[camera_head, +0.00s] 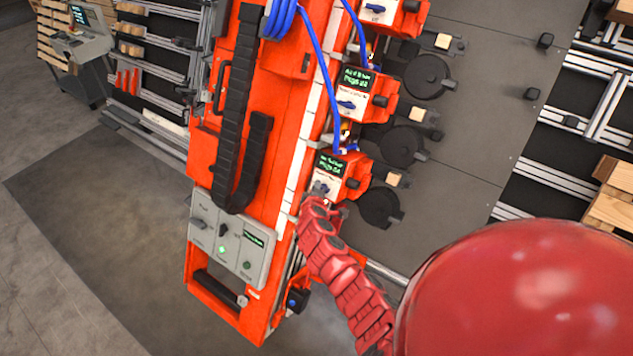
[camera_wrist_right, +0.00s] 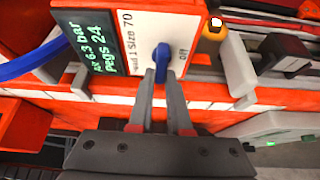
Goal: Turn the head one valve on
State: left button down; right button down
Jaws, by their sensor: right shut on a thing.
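The head one valve is a small blue lever knob (camera_wrist_right: 162,54) on a white plate (camera_wrist_right: 137,32). The plate's print partly reads "1 Size 70", and "Off" stands beside the knob in the right wrist view. A dark display (camera_wrist_right: 84,42) with green text sits next to the plate. My right gripper (camera_wrist_right: 162,76) has its two grey fingertips close together on the knob's near end, shut on it. In the head view my right gripper (camera_head: 318,192) is at the lowest orange head unit (camera_head: 352,180), where the fingers largely hide the knob. My left gripper is out of view.
Further orange head units (camera_head: 380,105) with similar blue knobs line the gantry above. Blue hoses (camera_head: 322,65) hang close by. A grey control panel (camera_head: 232,238) with a green light is at the gantry's lower end. Wooden pallets (camera_head: 612,200) stand at the right.

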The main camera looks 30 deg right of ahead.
dwell(0.6)
jog(key=c, duration=0.9)
grip_release()
jog(key=shift+o, duration=0.2)
jog(key=shift+s+a, duration=0.1)
jog(key=b+v, duration=0.5)
jog(key=v, duration=1.2)
jog(key=shift+r, duration=0.15)
